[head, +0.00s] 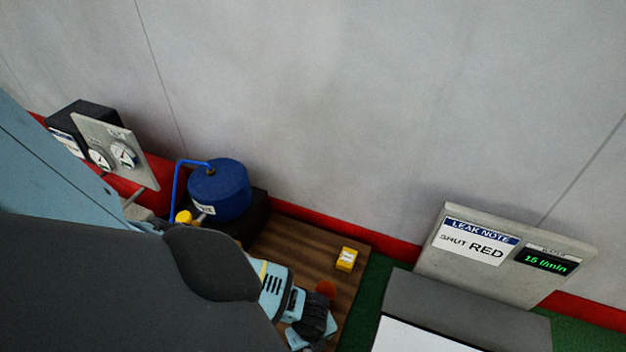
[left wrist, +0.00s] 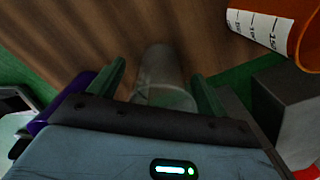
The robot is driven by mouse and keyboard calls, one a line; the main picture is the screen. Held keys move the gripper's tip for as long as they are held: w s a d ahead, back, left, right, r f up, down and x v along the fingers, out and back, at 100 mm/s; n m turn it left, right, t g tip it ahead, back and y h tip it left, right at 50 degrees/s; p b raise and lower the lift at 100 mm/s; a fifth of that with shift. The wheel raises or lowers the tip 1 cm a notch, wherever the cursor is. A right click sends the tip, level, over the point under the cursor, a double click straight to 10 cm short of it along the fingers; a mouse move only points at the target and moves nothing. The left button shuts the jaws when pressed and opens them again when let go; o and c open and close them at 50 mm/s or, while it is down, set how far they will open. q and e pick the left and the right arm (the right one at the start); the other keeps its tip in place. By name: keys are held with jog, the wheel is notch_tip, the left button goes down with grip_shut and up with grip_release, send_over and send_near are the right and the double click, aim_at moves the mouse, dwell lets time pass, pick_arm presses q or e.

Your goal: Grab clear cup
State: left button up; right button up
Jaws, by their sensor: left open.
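A clear cup (left wrist: 160,92) shows in the left wrist view, between the two fingers of my left gripper (left wrist: 158,70). The fingers are open, one on each side of the cup, with a visible gap at each. The cup looks grey and see-through, and its near end lies close to the palm. In the head view my left gripper (head: 312,325) is low in the picture, over the right part of the wooden table. The clear cup cannot be made out there. My right gripper does not show.
An orange cup with a white scale (left wrist: 262,28) stands to the right of my left gripper in the wrist view. A leak note sign (head: 475,242) is at right.

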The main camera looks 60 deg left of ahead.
pick_arm(q)
jog(key=c, duration=1.1)
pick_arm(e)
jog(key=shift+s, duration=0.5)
